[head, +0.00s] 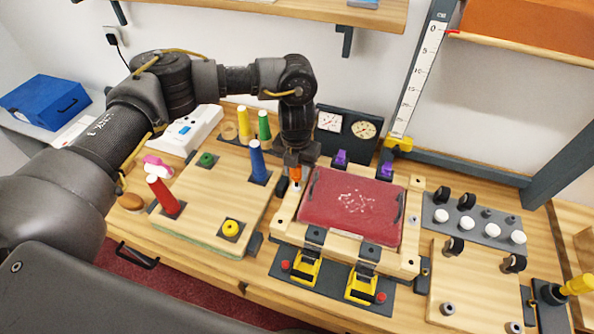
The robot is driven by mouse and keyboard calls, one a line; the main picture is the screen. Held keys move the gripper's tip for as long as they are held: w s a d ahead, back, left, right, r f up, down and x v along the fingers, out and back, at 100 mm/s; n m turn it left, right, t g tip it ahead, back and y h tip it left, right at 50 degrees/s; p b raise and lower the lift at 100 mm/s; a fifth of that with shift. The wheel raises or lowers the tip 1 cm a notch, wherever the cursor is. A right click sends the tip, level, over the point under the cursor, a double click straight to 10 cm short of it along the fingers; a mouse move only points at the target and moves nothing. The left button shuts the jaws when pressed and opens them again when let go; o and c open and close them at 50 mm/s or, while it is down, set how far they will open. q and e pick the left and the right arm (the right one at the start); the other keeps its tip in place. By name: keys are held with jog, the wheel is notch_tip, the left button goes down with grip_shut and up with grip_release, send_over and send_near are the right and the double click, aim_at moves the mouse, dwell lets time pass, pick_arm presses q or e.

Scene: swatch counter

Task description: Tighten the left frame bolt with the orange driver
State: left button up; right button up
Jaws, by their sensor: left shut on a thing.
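My left gripper (295,162) comes down from above at the back left corner of the wooden frame (287,228). It is shut on the orange driver (295,173), which points downward. The driver's lower end is close to the frame's left edge, beside the dark red pad (352,205). I cannot tell whether its tip touches the left frame bolt, which I cannot make out clearly beneath the driver. My right gripper is not in view.
A board with red (162,193), blue (258,162), green and yellow pegs stands left of the frame. Yellow clamps (305,268) line its front and purple ones (340,158) its back. Gauges (345,128) stand behind. A grey knob plate (475,219) lies right.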

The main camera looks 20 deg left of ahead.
pick_arm(q)
jog(key=o, duration=0.8)
jog(key=n+p, duration=0.2)
jog(key=n, duration=0.1)
jog(key=n+p, duration=0.3)
jog(key=r+n+p, duration=0.1)
jog(key=n+p, duration=0.2)
jog(key=n, duration=0.1)
jog(key=shift+f+n, duration=0.5)
jog(key=shift+n, duration=0.4)
jog(key=n, duration=0.3)
jog(key=shift+w, duration=0.1)
jog(key=shift+c, duration=0.2)
